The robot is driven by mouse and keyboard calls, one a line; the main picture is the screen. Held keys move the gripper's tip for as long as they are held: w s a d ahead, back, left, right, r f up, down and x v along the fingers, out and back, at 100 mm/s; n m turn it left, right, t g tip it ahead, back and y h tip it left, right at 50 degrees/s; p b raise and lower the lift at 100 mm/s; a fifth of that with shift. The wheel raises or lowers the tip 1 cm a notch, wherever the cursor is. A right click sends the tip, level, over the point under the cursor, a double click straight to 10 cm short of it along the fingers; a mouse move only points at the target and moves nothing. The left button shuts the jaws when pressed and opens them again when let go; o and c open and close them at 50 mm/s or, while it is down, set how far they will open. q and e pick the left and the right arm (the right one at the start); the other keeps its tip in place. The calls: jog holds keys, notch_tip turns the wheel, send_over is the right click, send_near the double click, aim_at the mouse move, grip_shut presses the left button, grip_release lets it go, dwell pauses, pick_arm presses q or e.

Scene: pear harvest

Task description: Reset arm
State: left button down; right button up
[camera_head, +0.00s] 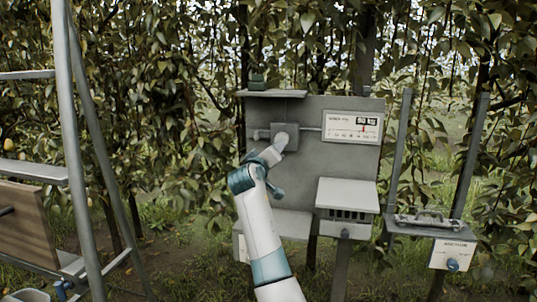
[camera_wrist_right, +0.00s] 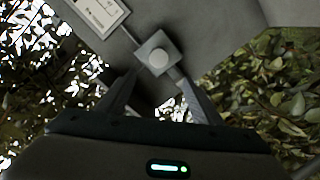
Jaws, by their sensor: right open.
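My right arm reaches up from the bottom of the head view to a grey upright panel (camera_head: 345,168). My right gripper (camera_head: 277,152) is in front of a square grey block with a round pale knob (camera_head: 284,137) on the panel's left part. In the right wrist view the two fingers of the gripper (camera_wrist_right: 157,98) are spread open with nothing between them. The block and round knob (camera_wrist_right: 159,61) lie just beyond the fingertips, apart from them in the picture. Whether they touch is hard to tell. My left gripper is not in view.
A white gauge plate (camera_head: 352,127) is on the panel's upper right. A vented grey box (camera_head: 347,194) juts out below it. To the right, a stand carries a tray (camera_head: 428,224) and a labelled box (camera_head: 452,255). A metal ladder-like frame (camera_head: 70,150) stands left, with foliage behind.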

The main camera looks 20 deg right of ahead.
dwell(0.4)
jog(key=shift+f, duration=0.15)
